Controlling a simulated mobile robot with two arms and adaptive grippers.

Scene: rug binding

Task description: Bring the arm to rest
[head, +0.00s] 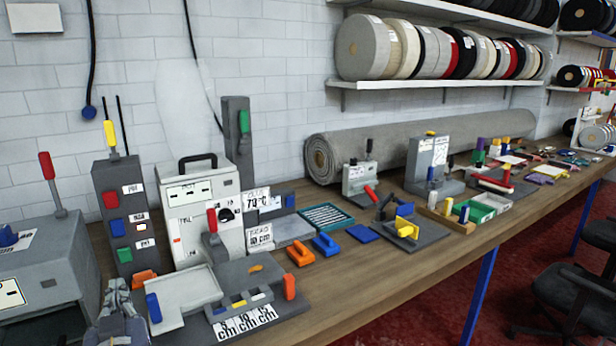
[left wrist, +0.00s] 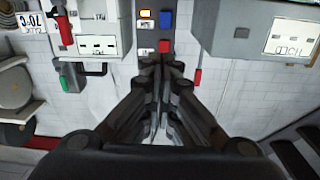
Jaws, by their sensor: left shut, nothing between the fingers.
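My left gripper (head: 118,290) shows at the bottom left of the head view, in front of the dark grey control box and left of a white tray. In the left wrist view its dark fingers (left wrist: 161,64) come together at the tips, with nothing between them. The fingers point toward the control box with coloured buttons (left wrist: 150,22), which appears upside down there. My right gripper is in neither view.
A wooden workbench (head: 395,273) runs to the right with clear patches along its front edge. Close by stand the control box (head: 126,203), a white machine (head: 196,247), a grey machine (head: 42,268) and the white tray (head: 187,290). A rolled rug (head: 400,145) lies behind.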

